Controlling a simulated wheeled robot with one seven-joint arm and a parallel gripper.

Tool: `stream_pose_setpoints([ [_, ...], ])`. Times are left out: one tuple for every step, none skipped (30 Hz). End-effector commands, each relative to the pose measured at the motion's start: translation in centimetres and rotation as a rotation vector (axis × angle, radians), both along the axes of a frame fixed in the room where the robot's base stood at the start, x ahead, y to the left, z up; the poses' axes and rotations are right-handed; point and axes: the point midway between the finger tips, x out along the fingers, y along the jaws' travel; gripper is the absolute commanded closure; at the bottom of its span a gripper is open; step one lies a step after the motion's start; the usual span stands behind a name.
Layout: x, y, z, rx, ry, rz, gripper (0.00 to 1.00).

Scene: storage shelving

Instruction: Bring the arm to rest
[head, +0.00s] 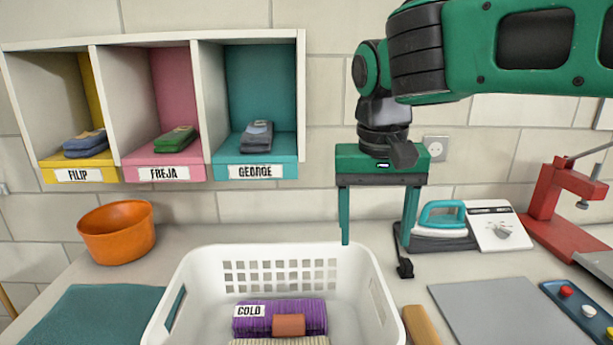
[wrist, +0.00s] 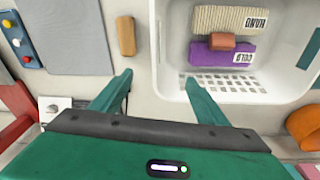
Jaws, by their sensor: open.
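My arm reaches in from the upper right in the head view. My gripper (head: 374,242) points down with its two green fingers wide apart and nothing between them. It hangs above the counter at the back right of the white laundry basket (head: 205,272). The wrist view also shows my gripper (wrist: 158,88) open and empty, with the basket beyond it to the right.
The basket holds a purple COLD bundle (head: 312,314), a brown block (head: 288,325) and a cream HAND bundle (wrist: 230,19). A shelf (head: 200,100) with folded items hangs at left. An orange bowl (head: 117,232), an iron (head: 440,230) and a red press (head: 555,200) stand around.

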Motion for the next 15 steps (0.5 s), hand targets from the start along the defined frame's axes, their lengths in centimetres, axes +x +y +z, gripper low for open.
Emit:
stream_pose_setpoints([
  [0.1,-3.5,-0.9,-0.007,0.006,-0.045,0.32],
  [0.1,-5.4,-1.4,-0.010,0.010,-0.066,0.32],
  [-0.1,-7.8,-2.2,-0.013,0.015,-0.092,0.32],
  [-0.4,-9.6,-2.8,-0.015,0.019,-0.113,0.32],
  [-0.8,-11.3,-3.4,-0.016,0.025,-0.131,0.32],
  [-1.4,-13.5,-4.2,-0.015,0.031,-0.158,0.32],
  [-1.9,-15.1,-4.8,-0.015,0.037,-0.177,0.32],
  [-2.6,-16.6,-5.4,-0.013,0.042,-0.197,0.32],
  [-3.5,-18.6,-6.2,-0.010,0.049,-0.223,0.32],
  [-4.3,-19.9,-6.9,-0.007,0.054,-0.242,0.32],
  [-5.2,-21.2,-7.5,-0.003,0.061,-0.261,0.32],
  [-6.4,-22.8,-8.4,0.004,0.067,-0.286,0.32],
  [-7.4,-23.9,-9.1,0.009,0.072,-0.305,0.32],
  [-8.5,-24.9,-9.8,0.016,0.077,-0.322,0.32],
  [-9.8,-26.0,-10.7,0.024,0.083,-0.345,0.32],
])
